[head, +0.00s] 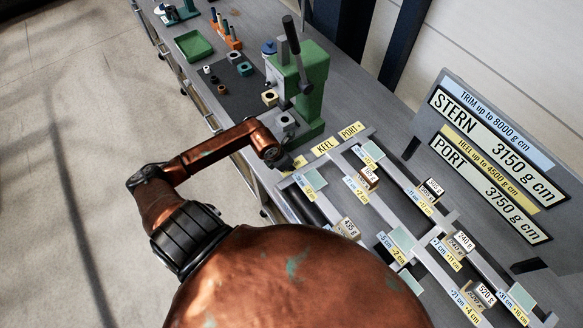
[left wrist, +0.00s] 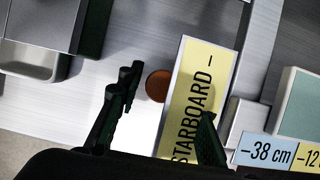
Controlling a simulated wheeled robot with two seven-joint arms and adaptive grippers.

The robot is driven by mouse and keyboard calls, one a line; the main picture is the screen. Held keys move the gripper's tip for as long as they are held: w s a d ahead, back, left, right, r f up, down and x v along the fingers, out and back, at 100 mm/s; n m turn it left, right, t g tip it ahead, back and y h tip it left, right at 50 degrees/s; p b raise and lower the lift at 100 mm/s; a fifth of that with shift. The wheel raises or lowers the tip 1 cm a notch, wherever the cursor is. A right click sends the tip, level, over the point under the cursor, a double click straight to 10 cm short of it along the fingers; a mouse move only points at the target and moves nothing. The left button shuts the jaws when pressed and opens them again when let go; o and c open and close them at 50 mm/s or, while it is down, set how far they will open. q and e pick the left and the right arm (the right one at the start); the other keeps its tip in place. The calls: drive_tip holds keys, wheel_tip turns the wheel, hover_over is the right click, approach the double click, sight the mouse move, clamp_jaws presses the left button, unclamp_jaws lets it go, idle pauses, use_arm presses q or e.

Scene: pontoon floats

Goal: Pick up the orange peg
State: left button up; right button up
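In the left wrist view a round brown-orange disc (left wrist: 158,86) lies on the grey surface beside a yellow STARBOARD label. It may be the end of the orange peg; I cannot tell. In the head view a rack with an orange base (head: 235,44) holds several small coloured pegs at the back of the bench; their exact colours are hard to tell. My left gripper (left wrist: 165,115) is open, its two dark fingers apart with the disc beyond them. In the head view it is small at the bench edge near the yellow labels, far from the rack. My right gripper is not in view.
A green press (head: 305,95) with a dark lever stands beyond my left gripper. A green tray (head: 193,45) and small blocks lie behind it. To the right is a grey frame with weight tags, beside a STERN and PORT display (head: 490,155). Open floor lies left.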

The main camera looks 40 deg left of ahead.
use_arm(q)
drive_tip(key=shift+c, duration=0.5)
clamp_jaws()
drive_tip(key=shift+r, duration=0.1)
